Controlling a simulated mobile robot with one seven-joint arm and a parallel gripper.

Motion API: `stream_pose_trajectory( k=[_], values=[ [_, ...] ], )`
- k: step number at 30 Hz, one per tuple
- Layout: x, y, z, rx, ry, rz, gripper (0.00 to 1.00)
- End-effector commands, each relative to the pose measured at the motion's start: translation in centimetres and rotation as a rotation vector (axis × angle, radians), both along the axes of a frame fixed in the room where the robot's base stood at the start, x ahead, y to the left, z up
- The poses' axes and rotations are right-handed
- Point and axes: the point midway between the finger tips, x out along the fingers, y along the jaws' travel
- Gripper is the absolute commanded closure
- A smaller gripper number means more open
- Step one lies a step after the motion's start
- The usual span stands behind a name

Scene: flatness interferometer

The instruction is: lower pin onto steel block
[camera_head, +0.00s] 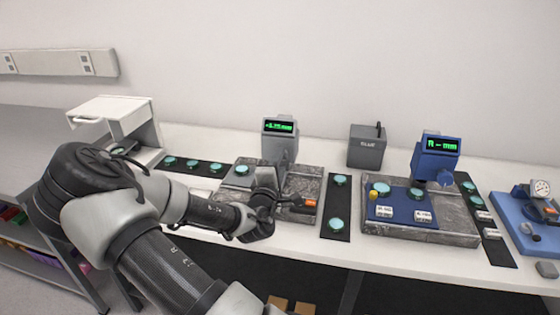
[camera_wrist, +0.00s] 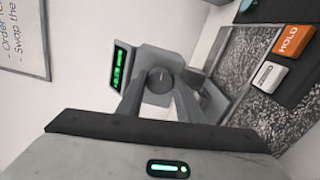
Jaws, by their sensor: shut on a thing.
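A grey gauge (camera_head: 280,145) with a lit green display stands on the left granite plate (camera_head: 243,184). In the wrist view the gauge (camera_wrist: 150,60) has a round dark knob (camera_wrist: 160,82) facing me. My gripper (camera_head: 265,196) is at the front of this gauge; in the wrist view my gripper (camera_wrist: 159,98) has its fingers on either side of the knob and is shut on it. The pin's tip is hidden behind the gripper and gauge. I cannot make out the steel block for certain; a small pale labelled block (camera_wrist: 268,76) lies on the granite.
An orange HOLD block (camera_wrist: 290,40) lies right of my gripper. A blue gauge (camera_head: 436,157) stands on the right granite plate (camera_head: 430,235). Dark strips (camera_head: 336,190) carry round teal pieces. A grey box (camera_head: 367,146) and a white drawer unit (camera_head: 115,118) stand at the back.

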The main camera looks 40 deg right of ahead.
Motion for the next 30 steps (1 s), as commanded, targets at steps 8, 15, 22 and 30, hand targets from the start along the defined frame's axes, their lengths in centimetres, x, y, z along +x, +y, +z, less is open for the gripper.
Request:
stream_pose_trajectory(
  k=[8, 15, 22, 30],
  values=[
    [-0.01, 0.03, -0.02, -0.066, 0.079, 0.000, 0.90],
    [-0.04, -0.01, -0.06, -0.083, 0.099, -0.001, 0.90],
    [-0.04, -0.01, -0.07, -0.082, 0.099, -0.001, 0.90],
    [-0.04, -0.01, -0.06, -0.082, 0.098, -0.001, 0.48]
  ],
)
